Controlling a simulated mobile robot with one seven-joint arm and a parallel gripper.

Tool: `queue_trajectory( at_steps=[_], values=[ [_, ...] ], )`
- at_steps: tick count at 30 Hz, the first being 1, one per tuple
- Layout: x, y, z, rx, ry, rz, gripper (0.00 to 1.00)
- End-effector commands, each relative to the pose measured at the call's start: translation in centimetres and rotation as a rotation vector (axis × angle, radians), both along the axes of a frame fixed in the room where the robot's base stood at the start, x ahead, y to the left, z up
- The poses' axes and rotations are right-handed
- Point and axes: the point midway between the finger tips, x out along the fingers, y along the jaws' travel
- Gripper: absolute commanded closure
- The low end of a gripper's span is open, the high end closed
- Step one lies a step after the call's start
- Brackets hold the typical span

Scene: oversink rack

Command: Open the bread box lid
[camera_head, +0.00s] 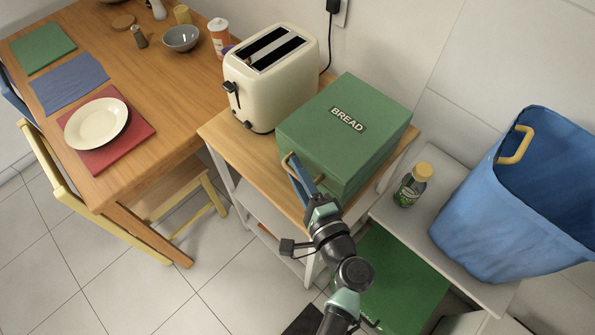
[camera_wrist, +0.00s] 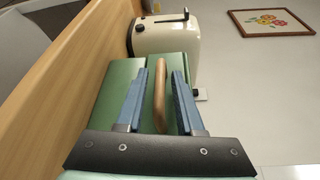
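The green bread box (camera_head: 372,112) stands on a small wooden-topped cart, and its lid, labelled "BREAD", looks closed. A tan bar handle (camera_head: 286,160) is on the front of the box; it also shows in the wrist view (camera_wrist: 160,92). My gripper (camera_head: 296,172) is at the front of the box. In the wrist view its blue fingers (camera_wrist: 159,88) are apart, one on each side of the handle, with a gap on both sides.
A cream toaster (camera_head: 275,85) stands left of the box, close to it. A green-labelled bottle (camera_head: 412,185) and a blue bin (camera_head: 480,215) are on the right. A wooden table (camera_head: 165,95) with a plate and mats is on the left. Above the box is free room.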

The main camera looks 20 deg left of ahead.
Motion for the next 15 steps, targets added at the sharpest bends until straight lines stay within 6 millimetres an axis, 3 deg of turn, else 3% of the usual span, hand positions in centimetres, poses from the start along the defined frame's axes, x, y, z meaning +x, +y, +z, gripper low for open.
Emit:
queue_trajectory(
  at_steps=[1,5,15],
  values=[
    [-0.01,-0.01,0.0,0.0,0.0,0.0,0.75],
    [-0.02,-0.02,-0.01,0.0,0.0,0.0,0.98],
    [-0.03,-0.04,-0.01,0.0,0.0,0.0,1.0]
  ],
)
